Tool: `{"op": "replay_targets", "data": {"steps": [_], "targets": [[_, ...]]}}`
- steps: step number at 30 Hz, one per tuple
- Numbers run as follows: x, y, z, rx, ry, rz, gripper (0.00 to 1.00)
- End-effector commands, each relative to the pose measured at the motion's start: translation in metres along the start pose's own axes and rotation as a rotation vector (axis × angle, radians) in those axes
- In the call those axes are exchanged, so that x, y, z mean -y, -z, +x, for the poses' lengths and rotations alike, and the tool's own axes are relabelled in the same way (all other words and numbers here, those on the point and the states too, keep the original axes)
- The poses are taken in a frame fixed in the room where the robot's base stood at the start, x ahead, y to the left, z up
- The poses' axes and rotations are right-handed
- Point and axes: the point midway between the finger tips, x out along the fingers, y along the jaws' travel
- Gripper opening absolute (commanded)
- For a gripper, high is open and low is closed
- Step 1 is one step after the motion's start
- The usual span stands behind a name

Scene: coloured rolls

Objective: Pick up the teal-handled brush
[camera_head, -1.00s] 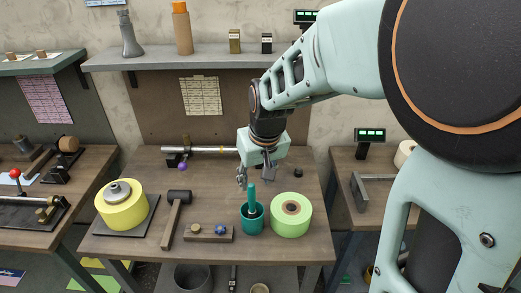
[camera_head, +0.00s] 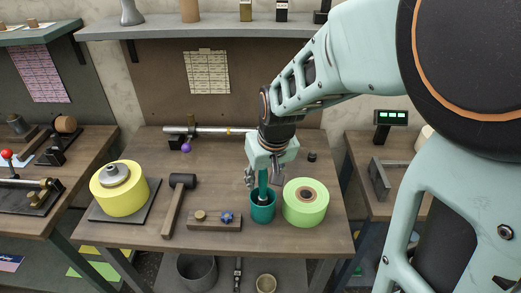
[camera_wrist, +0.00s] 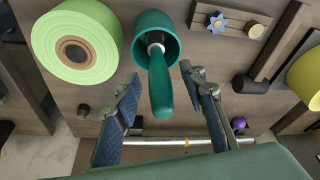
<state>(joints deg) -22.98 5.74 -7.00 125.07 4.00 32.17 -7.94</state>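The teal-handled brush (camera_head: 263,180) stands in a teal cup (camera_head: 262,212) on the workbench, its handle upward. In the wrist view the handle (camera_wrist: 160,85) rises out of the cup (camera_wrist: 143,25) toward the camera, with a metallic collar at the cup's mouth. My gripper (camera_head: 264,182) is above the cup. In the wrist view its two fingers (camera_wrist: 165,95) are spread, one on each side of the handle, with visible gaps. The brush's lower end is hidden inside the cup.
A light green roll (camera_head: 305,203) stands close to the right of the cup. A wooden block with a blue knob (camera_head: 227,217) and a dark mallet (camera_head: 178,205) lie to the left. A yellow roll (camera_head: 119,190) stands farther left. A metal bar (camera_head: 210,131) lies behind.

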Motion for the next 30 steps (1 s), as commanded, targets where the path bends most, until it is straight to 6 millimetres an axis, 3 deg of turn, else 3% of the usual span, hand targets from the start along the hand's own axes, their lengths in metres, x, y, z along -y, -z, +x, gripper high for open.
{"op": "replay_targets", "data": {"steps": [2, 10, 20, 30], "targets": [[0.0005, -0.0051, 0.0091, 0.0, 0.0, 0.0, 0.38], [0.0005, -0.0052, 0.008, 0.0, 0.0, -0.001, 0.37], [0.0005, -0.0051, 0.008, 0.0, 0.0, -0.001, 0.01], [0.0005, -0.0045, 0.0065, 0.0, 0.0, -0.001, 0.0]]}}
